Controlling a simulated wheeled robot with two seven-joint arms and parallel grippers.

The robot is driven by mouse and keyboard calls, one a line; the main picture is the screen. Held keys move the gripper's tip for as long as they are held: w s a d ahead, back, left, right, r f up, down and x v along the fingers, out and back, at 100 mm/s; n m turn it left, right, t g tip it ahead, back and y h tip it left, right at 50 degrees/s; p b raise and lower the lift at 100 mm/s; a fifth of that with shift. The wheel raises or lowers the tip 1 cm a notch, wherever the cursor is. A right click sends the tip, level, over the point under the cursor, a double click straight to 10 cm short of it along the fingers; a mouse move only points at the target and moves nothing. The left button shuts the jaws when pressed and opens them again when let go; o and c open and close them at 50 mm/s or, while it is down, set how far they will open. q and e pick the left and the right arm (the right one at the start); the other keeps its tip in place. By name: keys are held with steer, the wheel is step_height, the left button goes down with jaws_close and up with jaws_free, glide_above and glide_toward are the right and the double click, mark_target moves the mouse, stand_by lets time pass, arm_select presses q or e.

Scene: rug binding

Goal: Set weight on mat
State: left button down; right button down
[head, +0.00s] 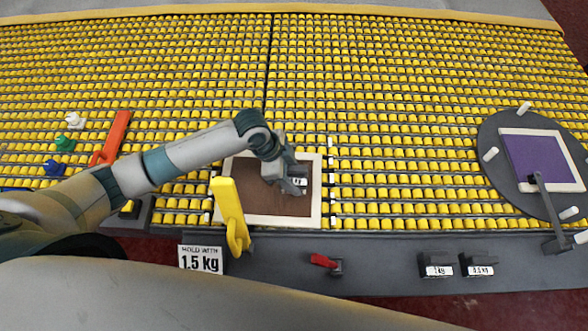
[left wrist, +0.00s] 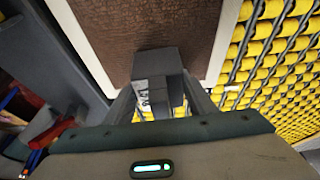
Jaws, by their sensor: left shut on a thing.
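My left gripper (head: 290,184) is shut on a dark grey weight with a white label (head: 299,182). The brown mat with a pale border (head: 250,205) lies flat on the yellow rollers below it. In the left wrist view the weight (left wrist: 158,63) sits between the fingers (left wrist: 158,100), over the mat's brown surface (left wrist: 110,30) near its pale edge. I cannot tell whether the weight touches the mat. The held label is too small to read fully. A sign (head: 200,259) reads "HOLD WITH 1.5 kg". My right gripper is not in view.
Two more labelled weights (head: 436,264) (head: 480,264) stand on the grey front ledge. A yellow lever (head: 230,212) rises at the mat's left edge. A red handle (head: 324,261) is on the ledge. A round plate with a purple mat (head: 537,157) is at right.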

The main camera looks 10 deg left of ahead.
arm_select(q)
steer(key=shift+w+f, duration=0.1)
steer(key=shift+f, duration=0.2)
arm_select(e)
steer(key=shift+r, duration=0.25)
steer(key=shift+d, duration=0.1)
arm_select(q)
steer(key=c, duration=1.2)
jaws_free()
steer(key=shift+f, duration=0.3)
steer(key=o, duration=0.4)
steer(key=shift+r, duration=0.1)
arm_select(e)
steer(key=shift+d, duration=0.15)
arm_select(q)
steer(key=shift+r, duration=0.15)
steer(key=b+v, duration=0.3)
steer(key=v, duration=0.9)
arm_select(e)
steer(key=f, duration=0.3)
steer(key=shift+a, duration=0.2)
